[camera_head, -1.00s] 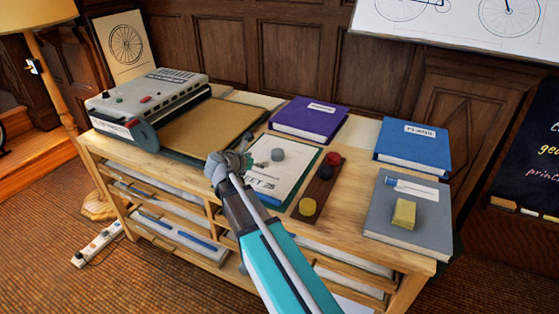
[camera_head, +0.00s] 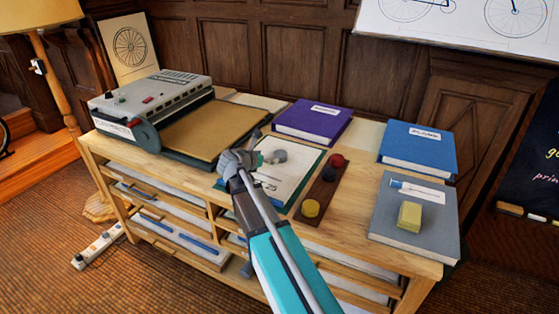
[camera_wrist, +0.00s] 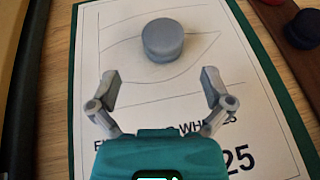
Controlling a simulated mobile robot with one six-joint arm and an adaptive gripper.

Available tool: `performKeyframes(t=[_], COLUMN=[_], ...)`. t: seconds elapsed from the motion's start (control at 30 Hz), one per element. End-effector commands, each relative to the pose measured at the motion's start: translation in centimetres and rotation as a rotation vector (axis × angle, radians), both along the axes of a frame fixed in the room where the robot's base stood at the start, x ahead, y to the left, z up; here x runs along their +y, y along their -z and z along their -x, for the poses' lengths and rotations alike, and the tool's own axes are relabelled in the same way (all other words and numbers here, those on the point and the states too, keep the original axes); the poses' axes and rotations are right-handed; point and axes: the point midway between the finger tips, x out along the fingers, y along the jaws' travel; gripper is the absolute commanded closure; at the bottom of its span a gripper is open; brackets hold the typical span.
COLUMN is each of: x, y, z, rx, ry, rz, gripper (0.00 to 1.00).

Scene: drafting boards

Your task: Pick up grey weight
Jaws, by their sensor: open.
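The grey weight (camera_wrist: 162,40) is a short round cylinder standing on a white sheet with a drawing and printed text. In the head view the weight (camera_head: 278,156) shows just beyond my gripper. My gripper (camera_wrist: 160,80) is open and empty in the wrist view, its two fingers spread apart. The weight lies ahead of the fingertips, roughly centred between them and not touching. In the head view my gripper (camera_head: 250,145) is over the left part of the sheet.
A dark tray (camera_head: 322,187) with a red, a dark and a yellow weight lies right of the sheet (camera_head: 285,183). A purple book (camera_head: 312,122), a blue book (camera_head: 417,150) and a grey book (camera_head: 390,225) with a yellow block stand around. A grey machine (camera_head: 150,95) is at left.

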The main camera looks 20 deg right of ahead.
Motion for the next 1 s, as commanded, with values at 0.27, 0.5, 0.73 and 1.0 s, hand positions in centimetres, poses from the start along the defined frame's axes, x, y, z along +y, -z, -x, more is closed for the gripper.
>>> performKeyframes(t=[0.27, 0.5, 0.73, 1.0], x=[-2.9, -3.3, -3.4, -5.3], y=[1.5, 1.5, 1.5, 2.1], z=[-1.5, -1.6, -1.6, -2.2], rx=[0.000, 0.000, 0.000, -0.001], ry=[0.002, 0.002, 0.002, 0.005], rz=[-0.001, -0.001, -0.001, -0.001], gripper=[0.00, 0.00, 0.00, 0.00])
